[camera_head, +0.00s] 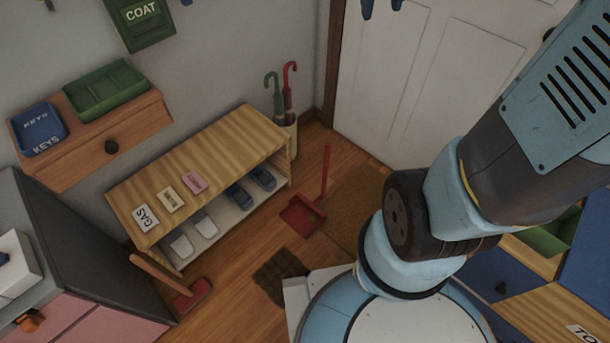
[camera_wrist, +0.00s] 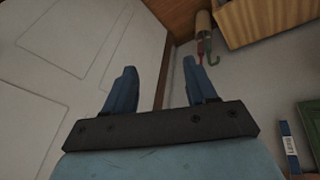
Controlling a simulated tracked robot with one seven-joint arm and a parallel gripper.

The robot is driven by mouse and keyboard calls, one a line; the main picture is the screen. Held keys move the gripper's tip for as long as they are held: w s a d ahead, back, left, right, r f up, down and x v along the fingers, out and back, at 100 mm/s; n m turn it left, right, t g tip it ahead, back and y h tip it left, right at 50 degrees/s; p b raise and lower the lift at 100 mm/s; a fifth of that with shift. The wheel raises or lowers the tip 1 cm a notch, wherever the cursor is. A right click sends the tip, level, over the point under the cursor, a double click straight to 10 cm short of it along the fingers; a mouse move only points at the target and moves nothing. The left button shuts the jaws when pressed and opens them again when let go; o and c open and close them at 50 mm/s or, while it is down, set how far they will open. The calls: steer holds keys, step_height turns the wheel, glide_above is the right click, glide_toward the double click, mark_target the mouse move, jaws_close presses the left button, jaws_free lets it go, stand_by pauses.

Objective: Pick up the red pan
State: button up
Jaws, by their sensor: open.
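The red pan (camera_head: 303,215) is a dustpan with a tall thin red handle. It stands on the wooden floor in the head view, just right of the wooden shoe bench, with its handle pointing up. My gripper (camera_wrist: 161,84) shows in the wrist view with its two blue fingers apart and nothing between them. It is raised near the white door and the wall corner, away from the pan. The pan is not seen in the wrist view.
The shoe bench (camera_head: 222,150) holds cards on top and shoes below. An umbrella stand (camera_head: 288,135) is behind the pan. A red brush (camera_head: 192,296) with a wooden handle is on the floor left. A brown mat (camera_head: 352,205) lies right of the pan, near the white door (camera_head: 430,75).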

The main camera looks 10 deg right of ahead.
steer(key=w+d+f+n+g, duration=0.1)
steer(key=w+f+n, duration=0.1)
steer(key=w+f, duration=0.95)
steer(key=n+g+y, duration=0.2)
steer(key=n+g, duration=0.1)
steer(key=n, duration=0.1)
glide_above(327, 151)
steer(key=w, duration=0.1)
steer(key=f, duration=4.4)
steer(key=shift+w+d, duration=0.1)
steer(key=shift+d, duration=0.1)
steer(key=shift+a+f, duration=0.1)
steer(key=shift+f, duration=0.7)
step_height(327, 151, down, 7)
steer(key=shift+f, duration=0.1)
steer(key=shift+w+d+f, duration=0.1)
steer(key=shift+f, duration=1.4)
steer(key=shift+d+f, duration=0.1)
steer(key=shift+f, duration=1.4)
